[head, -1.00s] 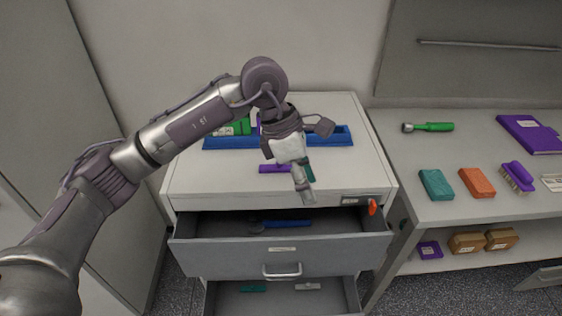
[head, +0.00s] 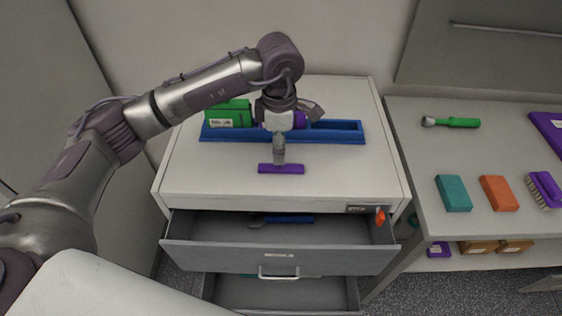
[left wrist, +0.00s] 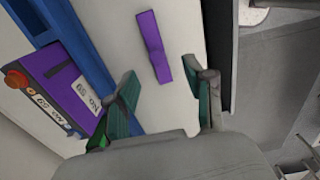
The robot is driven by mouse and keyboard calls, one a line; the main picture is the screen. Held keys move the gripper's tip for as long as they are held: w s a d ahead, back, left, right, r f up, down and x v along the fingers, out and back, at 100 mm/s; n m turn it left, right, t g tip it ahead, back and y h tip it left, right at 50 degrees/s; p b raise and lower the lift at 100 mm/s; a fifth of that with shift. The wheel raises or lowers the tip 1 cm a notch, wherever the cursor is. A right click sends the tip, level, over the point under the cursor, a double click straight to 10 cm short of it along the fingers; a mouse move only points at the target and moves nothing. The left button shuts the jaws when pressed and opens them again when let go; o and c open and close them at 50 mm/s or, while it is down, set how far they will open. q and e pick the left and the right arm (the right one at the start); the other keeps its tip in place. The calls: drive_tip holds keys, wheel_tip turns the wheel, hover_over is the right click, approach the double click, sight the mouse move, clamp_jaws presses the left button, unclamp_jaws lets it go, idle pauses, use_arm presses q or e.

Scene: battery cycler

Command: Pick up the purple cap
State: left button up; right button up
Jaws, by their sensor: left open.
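The purple cap (head: 291,169), a thin bar, lies on the white cabinet top in front of the blue tray. It also shows in the left wrist view (left wrist: 152,43), ahead of the fingers and roughly between their lines. My left gripper (head: 279,158) points down just above and behind the cap in the head view. In the left wrist view my left gripper (left wrist: 165,88) is open, its green-padded fingers apart with nothing between them. I cannot tell its exact height above the cap. My right gripper is not in view.
The blue tray (head: 338,137) holds a green block (head: 229,112) and a purple block (left wrist: 62,80), partly hidden by my gripper in the head view. The open drawer (head: 235,255) juts out below. A side bench (head: 432,160) holds several tools and blocks. The cabinet top around the cap is clear.

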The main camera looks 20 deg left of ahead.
sight(281, 166)
use_arm(q)
wheel_tip(281, 166, down, 3)
drive_tip(key=shift+w+d+f+p, duration=0.1)
drive_tip(key=shift+p, duration=0.9)
wheel_tip(281, 166, down, 2)
drive_tip(key=shift+w+f+p, duration=0.1)
drive_tip(key=shift+f+p, duration=0.15)
drive_tip(key=shift+p, duration=0.25)
drive_tip(key=shift+f, duration=0.45)
drive_tip(key=shift+c, duration=0.2)
drive_tip(key=c, duration=0.8)
drive_tip(key=shift+c, duration=0.5)
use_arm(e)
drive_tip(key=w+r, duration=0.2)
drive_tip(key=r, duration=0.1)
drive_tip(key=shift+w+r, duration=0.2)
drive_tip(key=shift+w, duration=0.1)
